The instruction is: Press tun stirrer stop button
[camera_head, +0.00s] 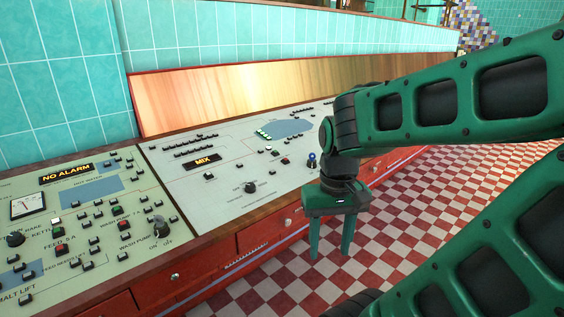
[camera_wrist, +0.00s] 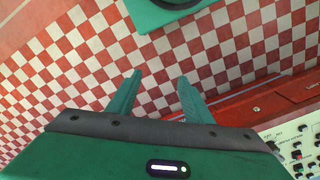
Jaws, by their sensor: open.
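My gripper (camera_head: 330,252) hangs pointing down in front of the control desk, over the checkered floor, with its two fingers apart and nothing between them. In the wrist view its open fingers (camera_wrist: 158,95) show against the floor. The control desk (camera_head: 225,200) carries many small buttons, knobs and displays. Red buttons show on it, one (camera_head: 61,248) near the left and one (camera_head: 285,161) near the middle. I cannot read which button is the tun stirrer stop. My arm hides part of the desk's right side.
A display reading MIX (camera_head: 205,160) and one reading NO ALARM (camera_head: 66,174) sit on the desk. Red drawers (camera_head: 265,235) with knobs form its front. A copper-coloured panel (camera_head: 250,90) rises behind it. The red and white floor (camera_head: 420,220) is clear.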

